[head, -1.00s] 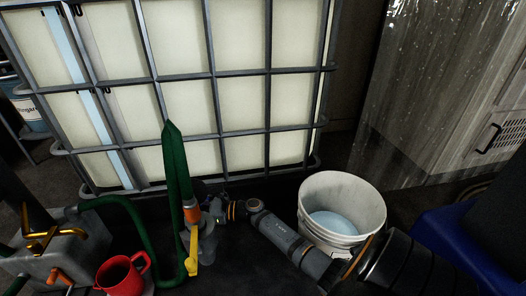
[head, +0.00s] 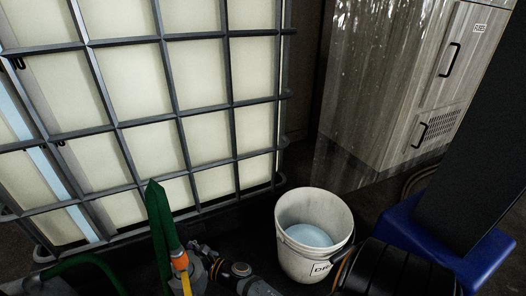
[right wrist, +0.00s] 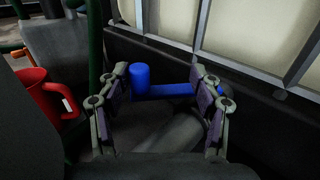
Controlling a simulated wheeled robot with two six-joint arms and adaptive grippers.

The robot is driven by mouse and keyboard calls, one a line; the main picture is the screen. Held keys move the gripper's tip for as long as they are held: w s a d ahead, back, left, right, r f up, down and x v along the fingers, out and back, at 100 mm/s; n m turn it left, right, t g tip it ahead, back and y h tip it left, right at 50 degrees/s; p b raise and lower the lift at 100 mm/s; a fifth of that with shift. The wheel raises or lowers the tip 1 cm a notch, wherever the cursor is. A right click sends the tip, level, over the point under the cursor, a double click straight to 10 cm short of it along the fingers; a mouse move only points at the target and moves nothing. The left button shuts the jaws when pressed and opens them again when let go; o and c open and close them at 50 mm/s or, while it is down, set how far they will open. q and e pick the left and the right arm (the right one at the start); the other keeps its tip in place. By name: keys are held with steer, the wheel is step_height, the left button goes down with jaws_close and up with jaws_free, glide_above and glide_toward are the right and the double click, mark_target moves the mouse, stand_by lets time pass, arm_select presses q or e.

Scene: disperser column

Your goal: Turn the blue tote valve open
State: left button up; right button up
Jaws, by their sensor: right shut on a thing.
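The tote (head: 150,100) is a pale tank in a grey metal cage, in the left half of the head view. The blue valve handle (right wrist: 172,90) shows low in front of the cage in the right wrist view. My right gripper (right wrist: 165,85) is shut on this blue handle, with a finger at either side. In the head view the right gripper (head: 205,262) is small and low beside the orange hose fitting (head: 180,261), and the blue handle is hidden there. My left gripper is out of view.
A white pail (head: 298,258) with pale blue liquid stands close to my right arm. A grey cabinet (head: 395,90) stands at the back right.

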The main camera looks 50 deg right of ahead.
steer(key=v, duration=0.4)
steer(key=shift+s+d, duration=0.1)
steer(key=shift+d, duration=0.2)
steer(key=p, duration=0.1)
steer(key=r+m+p, duration=0.1)
steer(key=p, duration=0.1)
steer(key=shift+s+d+r+m+h, duration=0.2)
steer(key=shift+s+d+m+h, duration=0.1)
steer(key=shift+d+h, duration=0.1)
steer(key=s+d+m+g+h+p, duration=0.3)
steer(key=s+m+p, duration=0.7)
steer(key=p, duration=0.7)
steer(key=s+d+m+g+h+p, duration=0.3)
steer(key=s+d+m+g+p, duration=0.3)
steer(key=s+m+p, duration=0.5)
steer(key=m+p, duration=0.6)
steer(key=shift+r+m+h, duration=0.25)
steer(key=shift+m+h, duration=0.05)
steer(key=shift+h, duration=0.1)
steer(key=shift+d, duration=0.1)
